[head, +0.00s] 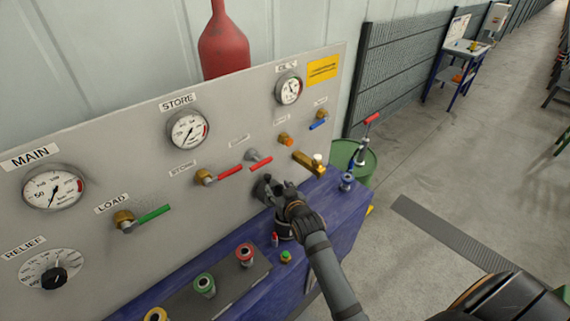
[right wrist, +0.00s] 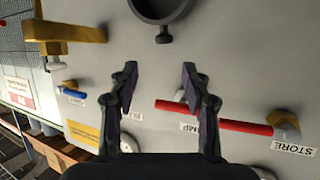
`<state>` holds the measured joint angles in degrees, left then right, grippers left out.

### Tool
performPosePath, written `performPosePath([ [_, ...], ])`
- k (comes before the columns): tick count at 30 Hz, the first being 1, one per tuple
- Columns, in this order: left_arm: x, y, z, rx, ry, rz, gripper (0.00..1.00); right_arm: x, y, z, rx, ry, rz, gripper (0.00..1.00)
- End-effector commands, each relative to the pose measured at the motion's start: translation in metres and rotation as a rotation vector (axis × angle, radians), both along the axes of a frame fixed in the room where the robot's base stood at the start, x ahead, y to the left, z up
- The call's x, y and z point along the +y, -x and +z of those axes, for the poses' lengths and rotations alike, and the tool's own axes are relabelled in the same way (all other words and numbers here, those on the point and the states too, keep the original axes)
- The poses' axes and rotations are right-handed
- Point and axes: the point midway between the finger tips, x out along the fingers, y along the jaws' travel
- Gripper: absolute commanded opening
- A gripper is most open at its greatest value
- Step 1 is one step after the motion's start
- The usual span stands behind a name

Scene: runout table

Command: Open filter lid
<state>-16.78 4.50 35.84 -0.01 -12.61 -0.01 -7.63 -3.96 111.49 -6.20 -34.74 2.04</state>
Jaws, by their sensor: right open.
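A dark round ring-shaped fitting (right wrist: 160,20) with a small knob on its edge shows at the top of the right wrist view, cut off by the frame. It looks like the filter, but I cannot tell whether its lid is open or shut. My right gripper (head: 274,187) is close to the grey panel, below the red levers, and largely hides this area in the head view. In the right wrist view the gripper (right wrist: 160,72) is open, its two fingers apart with only bare panel between them. The fingertips point toward the ring and appear apart from it. My left gripper is out of view.
The grey panel (head: 95,240) carries gauges, a green lever (head: 152,214), red levers (head: 230,173) and a brass fitting (head: 306,161). Several colored caps stand on the blue bench (head: 335,215) below. A green drum (head: 366,160) stands at its right end. Open floor lies to the right.

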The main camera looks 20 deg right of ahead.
Motion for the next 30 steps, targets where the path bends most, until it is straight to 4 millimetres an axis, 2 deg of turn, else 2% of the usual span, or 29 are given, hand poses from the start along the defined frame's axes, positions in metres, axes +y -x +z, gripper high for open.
performPosePath([
  [1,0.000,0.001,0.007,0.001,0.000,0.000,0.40,0.010,0.002,0.004,0.013,-0.008,0.000,0.48],
  [3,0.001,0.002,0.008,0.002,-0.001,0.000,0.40,0.018,0.003,0.003,0.024,-0.006,0.002,0.48],
  [10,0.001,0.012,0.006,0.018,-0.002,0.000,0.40,0.021,-0.001,-0.002,0.029,-0.002,0.004,0.48],
  [14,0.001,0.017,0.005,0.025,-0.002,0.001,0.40,0.020,-0.020,-0.009,0.029,-0.001,0.004,0.48],
  [17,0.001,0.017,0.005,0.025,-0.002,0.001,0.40,0.019,-0.042,-0.018,0.029,-0.001,0.004,0.48],
  [18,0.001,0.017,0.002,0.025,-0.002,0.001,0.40,0.018,-0.051,-0.023,0.027,-0.001,0.004,0.48],
  [19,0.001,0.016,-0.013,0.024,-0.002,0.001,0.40,0.018,-0.056,-0.033,0.025,-0.003,0.004,0.48],
  [22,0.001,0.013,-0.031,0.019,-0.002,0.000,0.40,0.017,-0.072,-0.039,0.024,-0.003,0.004,0.48],
  [26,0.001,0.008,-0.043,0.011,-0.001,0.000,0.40,0.016,-0.086,-0.042,0.026,-0.004,0.003,0.48],
  [30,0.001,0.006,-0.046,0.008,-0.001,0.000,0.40,0.016,-0.093,-0.042,0.027,-0.005,0.003,0.48],
])
